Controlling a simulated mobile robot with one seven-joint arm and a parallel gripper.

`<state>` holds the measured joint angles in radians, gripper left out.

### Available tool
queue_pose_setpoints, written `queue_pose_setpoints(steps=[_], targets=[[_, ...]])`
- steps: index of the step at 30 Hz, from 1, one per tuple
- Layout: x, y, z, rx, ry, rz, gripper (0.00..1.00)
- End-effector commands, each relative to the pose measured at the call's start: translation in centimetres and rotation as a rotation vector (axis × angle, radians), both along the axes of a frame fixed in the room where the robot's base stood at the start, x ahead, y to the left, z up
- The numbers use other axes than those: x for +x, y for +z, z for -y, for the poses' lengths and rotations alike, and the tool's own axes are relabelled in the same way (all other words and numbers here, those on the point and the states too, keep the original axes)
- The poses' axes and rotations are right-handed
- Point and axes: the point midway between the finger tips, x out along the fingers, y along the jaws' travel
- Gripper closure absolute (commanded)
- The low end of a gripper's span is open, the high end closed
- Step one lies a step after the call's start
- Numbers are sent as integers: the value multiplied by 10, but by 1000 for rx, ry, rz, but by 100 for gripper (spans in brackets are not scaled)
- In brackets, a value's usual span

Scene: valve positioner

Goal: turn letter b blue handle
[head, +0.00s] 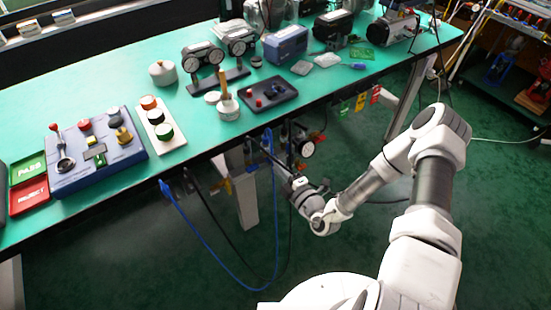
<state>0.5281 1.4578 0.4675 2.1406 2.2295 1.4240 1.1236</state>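My gripper (277,160) is below the front edge of the bench, among pipework and valve parts. Its fingers are small and dark against the clutter, so I cannot tell whether they are open or shut. A small blue part (267,140) shows close to the fingertips, under the bench edge. I cannot tell whether it is the letter b handle or whether the gripper touches it. No letter b is legible in this view. A round white-faced gauge (307,149) is just right of the gripper.
The green bench (330,88) carries a blue control box (95,155), a button strip (156,125) and gauges (203,58). Coloured tags (360,102) hang from its front edge. A blue hose (215,256) loops below, left of my arm. Green floor (490,190) is open at right.

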Motion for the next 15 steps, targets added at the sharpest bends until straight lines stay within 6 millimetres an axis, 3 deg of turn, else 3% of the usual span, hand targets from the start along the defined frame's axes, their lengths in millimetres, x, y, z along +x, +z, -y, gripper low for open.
queue_pose_setpoints(steps=[15], targets=[[1, 0, 0, -148, 0, 102, 100]])
